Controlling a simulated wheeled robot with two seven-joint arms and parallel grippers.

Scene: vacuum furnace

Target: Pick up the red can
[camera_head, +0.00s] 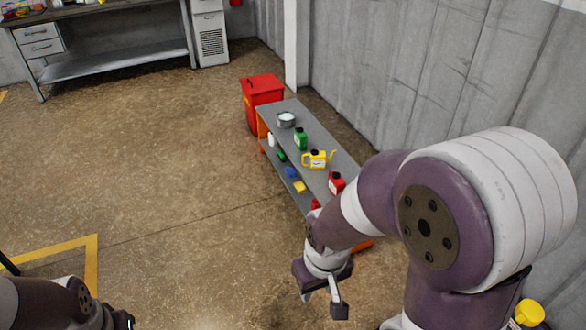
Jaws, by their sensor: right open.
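A red can (336,183) with a dark top stands on the top of a grey shelf cart (342,160), toward its near end. A second red item (315,204) shows in part on the lower shelf, and my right arm hides some of the area beside it. My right gripper (322,304) points down over the floor, in front of and below the cart in the picture. It is open with nothing between its fingers and is apart from the can. My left gripper (118,321) is at the bottom left edge, mostly cut off.
The cart top also holds a yellow can (317,159) with a spout, a green can (300,138) and a round metal pan (286,120). A red bin (262,92) stands behind the cart. A concrete wall (420,80) runs along the right. The floor to the left is clear.

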